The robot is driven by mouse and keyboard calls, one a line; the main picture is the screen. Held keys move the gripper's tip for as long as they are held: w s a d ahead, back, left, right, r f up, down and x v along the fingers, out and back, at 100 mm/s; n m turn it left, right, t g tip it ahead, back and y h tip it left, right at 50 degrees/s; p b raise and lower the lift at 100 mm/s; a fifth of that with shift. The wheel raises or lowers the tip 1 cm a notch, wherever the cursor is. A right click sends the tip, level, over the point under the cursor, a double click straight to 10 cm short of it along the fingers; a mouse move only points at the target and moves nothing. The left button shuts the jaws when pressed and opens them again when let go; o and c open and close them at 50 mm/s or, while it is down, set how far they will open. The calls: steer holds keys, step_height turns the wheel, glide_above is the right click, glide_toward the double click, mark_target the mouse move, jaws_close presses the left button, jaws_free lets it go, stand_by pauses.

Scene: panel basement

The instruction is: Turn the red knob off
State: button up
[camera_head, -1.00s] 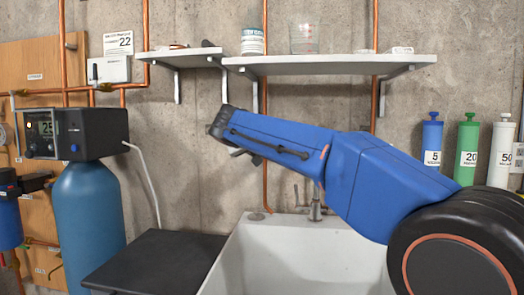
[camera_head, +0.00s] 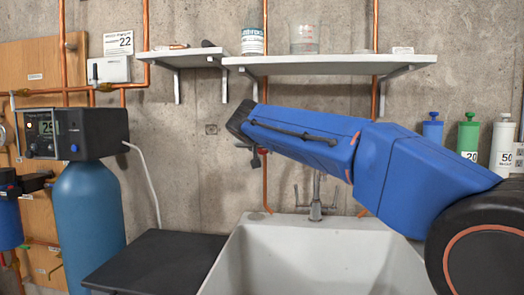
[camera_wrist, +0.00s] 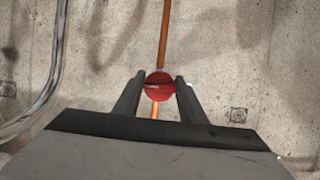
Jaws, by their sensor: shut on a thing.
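The red knob (camera_wrist: 158,93) is a round disc with a pale mark on its left part, set on a vertical copper pipe in the wrist view. My gripper (camera_wrist: 160,80) has one dark finger on each side of the knob and is shut on it. In the head view my gripper (camera_head: 256,157) is only a small dark shape under the end of my blue arm, in front of the wall. The knob cannot be made out there.
A white sink (camera_head: 300,245) with a tap (camera_head: 315,205) lies below my arm. A white shelf (camera_head: 330,64) runs above it. A blue tank (camera_head: 88,215) stands left beside a black worktop (camera_head: 155,260). Grey cables (camera_wrist: 45,85) hang left in the wrist view.

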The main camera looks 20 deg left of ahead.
steer(key=o, duration=1)
steer(key=v, duration=1.7)
steer(key=shift+s, duration=0.2)
steer(key=shift+d, duration=0.1)
